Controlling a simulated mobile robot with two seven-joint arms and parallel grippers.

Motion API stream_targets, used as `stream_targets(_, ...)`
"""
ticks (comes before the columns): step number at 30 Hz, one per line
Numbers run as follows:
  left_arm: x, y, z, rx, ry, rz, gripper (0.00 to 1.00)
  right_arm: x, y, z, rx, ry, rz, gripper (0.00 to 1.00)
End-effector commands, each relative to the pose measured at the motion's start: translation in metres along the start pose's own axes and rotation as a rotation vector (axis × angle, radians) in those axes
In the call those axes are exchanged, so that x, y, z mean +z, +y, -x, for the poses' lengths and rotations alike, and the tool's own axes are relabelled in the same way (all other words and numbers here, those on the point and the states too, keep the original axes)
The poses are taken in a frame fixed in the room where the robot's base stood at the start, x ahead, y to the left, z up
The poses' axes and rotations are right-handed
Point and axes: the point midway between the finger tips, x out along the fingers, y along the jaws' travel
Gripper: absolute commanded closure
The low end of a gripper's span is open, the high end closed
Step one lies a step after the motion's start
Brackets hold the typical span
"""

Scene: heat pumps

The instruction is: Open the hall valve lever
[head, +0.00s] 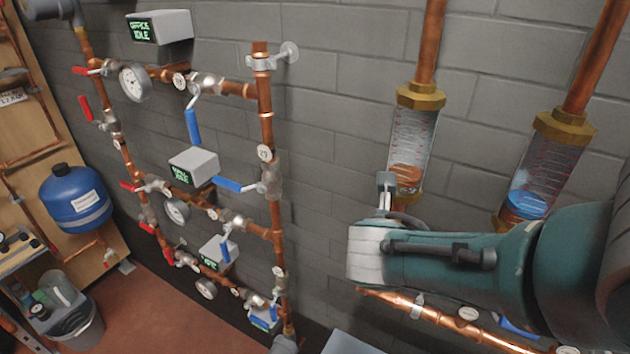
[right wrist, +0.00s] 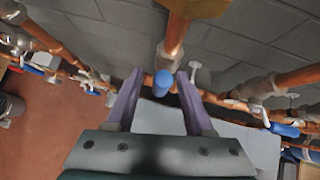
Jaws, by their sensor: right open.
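My right gripper (head: 386,194) comes in from the right in front of the left flow meter. In the right wrist view its two fingers (right wrist: 160,74) are spread apart. A blue lever end (right wrist: 162,83) shows between them, below a copper pipe; I cannot tell whether they touch it. The head view does not show this lever, which may be behind my gripper. On the pipe rack at left are more blue levers: upper (head: 193,126), middle (head: 228,184) and lower (head: 226,249). The middle display (head: 194,165) has blurred text, perhaps a room name ending in "IDLE". My left gripper is out of view.
Two flow meters (head: 408,150) (head: 540,170) hang on the grey block wall. A copper pipe (head: 450,318) runs below my right arm. Red levers (head: 85,108) and gauges (head: 133,82) line the rack. A blue tank (head: 75,205) stands far left. Red floor (head: 150,310) is open.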

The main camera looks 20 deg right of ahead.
Motion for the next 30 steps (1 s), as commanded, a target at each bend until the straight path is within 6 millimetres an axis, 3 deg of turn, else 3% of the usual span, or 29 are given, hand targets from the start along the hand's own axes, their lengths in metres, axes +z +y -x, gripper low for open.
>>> stream_targets(5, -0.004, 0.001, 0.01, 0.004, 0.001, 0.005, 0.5, 0.003, 0.0, 0.009, 0.0, 0.0, 0.001, 0.47)
stream_targets(18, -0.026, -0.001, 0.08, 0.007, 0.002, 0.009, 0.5, 0.005, 0.0, 0.082, 0.001, 0.002, 0.001, 0.47)
stream_targets(24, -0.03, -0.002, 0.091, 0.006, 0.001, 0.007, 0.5, 0.002, 0.0, 0.098, 0.001, 0.001, 0.001, 0.47)
stream_targets(30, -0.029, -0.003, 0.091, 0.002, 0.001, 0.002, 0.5, 0.0, 0.0, 0.099, 0.0, -0.001, 0.001, 0.47)
